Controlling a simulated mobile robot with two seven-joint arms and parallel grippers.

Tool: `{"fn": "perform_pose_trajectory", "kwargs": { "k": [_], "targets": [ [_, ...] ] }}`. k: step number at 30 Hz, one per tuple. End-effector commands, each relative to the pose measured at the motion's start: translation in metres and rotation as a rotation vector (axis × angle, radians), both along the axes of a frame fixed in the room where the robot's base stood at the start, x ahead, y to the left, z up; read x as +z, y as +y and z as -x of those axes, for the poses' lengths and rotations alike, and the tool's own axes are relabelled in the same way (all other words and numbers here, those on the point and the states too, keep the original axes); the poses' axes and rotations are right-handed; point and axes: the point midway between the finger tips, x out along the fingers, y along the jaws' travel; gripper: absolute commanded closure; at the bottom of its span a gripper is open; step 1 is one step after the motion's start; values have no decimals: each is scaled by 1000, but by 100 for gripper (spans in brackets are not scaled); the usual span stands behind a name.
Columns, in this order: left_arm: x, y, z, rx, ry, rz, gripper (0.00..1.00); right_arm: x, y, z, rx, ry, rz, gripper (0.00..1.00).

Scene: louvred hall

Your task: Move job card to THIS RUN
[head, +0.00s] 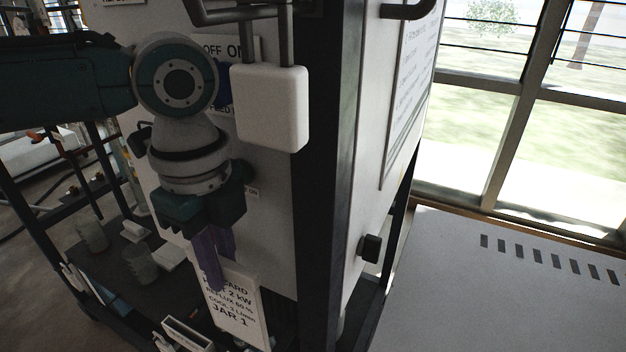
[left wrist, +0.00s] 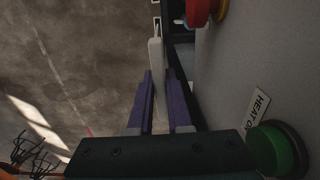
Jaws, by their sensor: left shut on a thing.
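The job card (head: 241,314) is a white card with black print, whose last line reads JAR 1. It hangs upright and slightly tilted below my left gripper (head: 214,270), in front of the panel. My left gripper's purple fingers are shut on the card's upper part and cover some of its print. In the left wrist view the card (left wrist: 154,60) shows edge-on, beyond and between the fingertips (left wrist: 159,80). No THIS RUN label is readable in either view. My right gripper is in neither view.
A white box (head: 270,106) sticks out from the panel beside my wrist. A green button (left wrist: 275,150) and a red knob (left wrist: 198,10) project near the left gripper. Glass jars (head: 140,263) stand on the shelf at left. A slotted grey top (head: 490,295) lies at right.

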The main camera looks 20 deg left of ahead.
Motion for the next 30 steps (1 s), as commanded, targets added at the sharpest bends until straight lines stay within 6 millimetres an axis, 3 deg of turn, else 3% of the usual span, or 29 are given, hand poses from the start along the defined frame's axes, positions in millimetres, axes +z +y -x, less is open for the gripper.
{"fn": "perform_pose_trajectory", "kwargs": {
  "k": [8, 19, 30],
  "targets": [
    [-18, 1, 0, -10, 0, 0, 100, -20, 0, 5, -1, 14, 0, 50],
    [-65, 0, 1, -10, 0, 0, 100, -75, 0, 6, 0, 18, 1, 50],
    [-86, 0, 0, -8, 0, 1, 100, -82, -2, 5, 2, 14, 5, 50]
  ]
}}
